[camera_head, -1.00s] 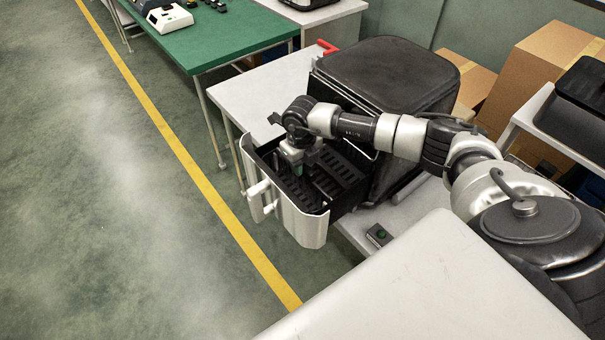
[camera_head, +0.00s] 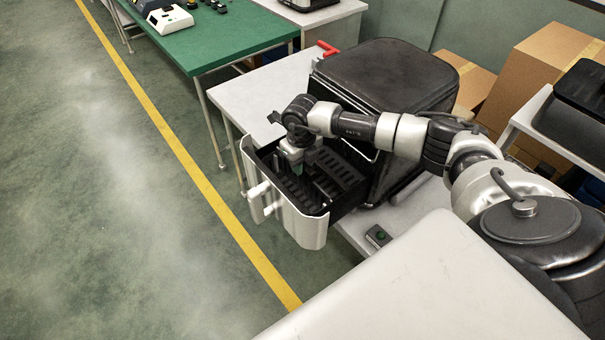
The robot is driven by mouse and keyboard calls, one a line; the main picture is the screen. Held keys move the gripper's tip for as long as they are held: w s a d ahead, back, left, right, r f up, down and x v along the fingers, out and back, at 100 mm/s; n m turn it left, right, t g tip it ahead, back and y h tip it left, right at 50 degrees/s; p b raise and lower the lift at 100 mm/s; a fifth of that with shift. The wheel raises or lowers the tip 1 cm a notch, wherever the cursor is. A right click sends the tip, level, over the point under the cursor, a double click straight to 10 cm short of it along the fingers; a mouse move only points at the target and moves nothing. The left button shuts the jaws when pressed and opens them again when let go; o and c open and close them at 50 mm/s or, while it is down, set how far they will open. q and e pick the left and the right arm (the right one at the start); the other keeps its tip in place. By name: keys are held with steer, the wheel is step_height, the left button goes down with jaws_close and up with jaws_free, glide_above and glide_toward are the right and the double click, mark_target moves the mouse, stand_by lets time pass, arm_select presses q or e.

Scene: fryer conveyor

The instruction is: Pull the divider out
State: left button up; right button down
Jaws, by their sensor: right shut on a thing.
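The black fryer (camera_head: 385,75) stands on a white table, with its drawer (camera_head: 312,228) pulled out toward the aisle. The drawer has a pale front with white handles and a dark slotted inside. The divider (camera_head: 298,188) is a dark upright piece inside the drawer, partly hidden by my wrist and hard to tell from the black basket. My right gripper (camera_head: 297,170) points down into the drawer and is shut on the divider, which still sits low between the drawer walls. The fingertips are mostly hidden. My left gripper is not in view.
A small box with a green button (camera_head: 377,236) lies on the table's near edge. A red-handled item (camera_head: 327,47) lies behind the fryer. Cardboard boxes (camera_head: 545,75) stand at the back right. The green floor left of the drawer is clear.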

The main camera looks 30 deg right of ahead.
steer(key=shift+r, duration=0.2)
steer(key=shift+r+p, duration=3.25)
steer(key=shift+r, duration=1.65)
step_height(320, 180, up, 3)
steer(key=shift+f+p, duration=0.1)
steer(key=shift+p, duration=0.35)
